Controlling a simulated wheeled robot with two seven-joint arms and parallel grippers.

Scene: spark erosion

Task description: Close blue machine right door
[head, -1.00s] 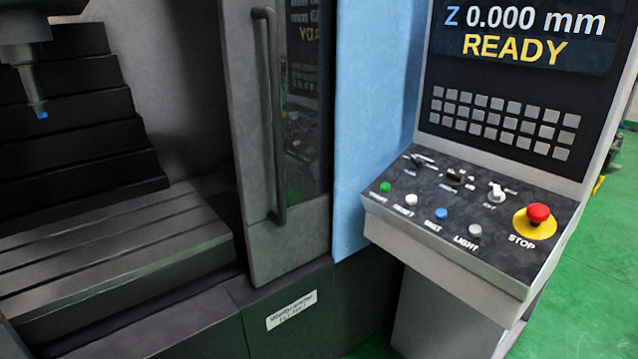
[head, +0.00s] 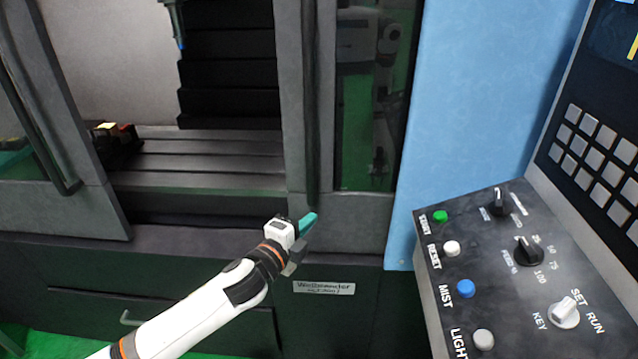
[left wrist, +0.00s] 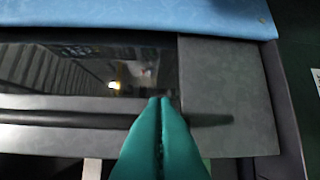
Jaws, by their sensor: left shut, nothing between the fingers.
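The right door (head: 352,225) of the blue machine (head: 470,80) is a grey frame with a dark glass pane. A wide opening separates it from the left door (head: 92,205), so the machine stands open. The right door's long dark handle (head: 310,100) runs upright along its left edge. My left gripper (head: 308,222) has teal fingers, shut and empty, near the handle's lower end. In the left wrist view the fingers (left wrist: 160,102) overlap the handle (left wrist: 65,119); I cannot tell whether they touch. My right gripper is not in view.
The control panel (head: 505,265) with buttons and knobs juts out at the right. The slotted machine table (head: 200,160) and a hanging spindle tool (head: 178,25) show inside the opening. A drawer handle (head: 128,320) sits low at the left.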

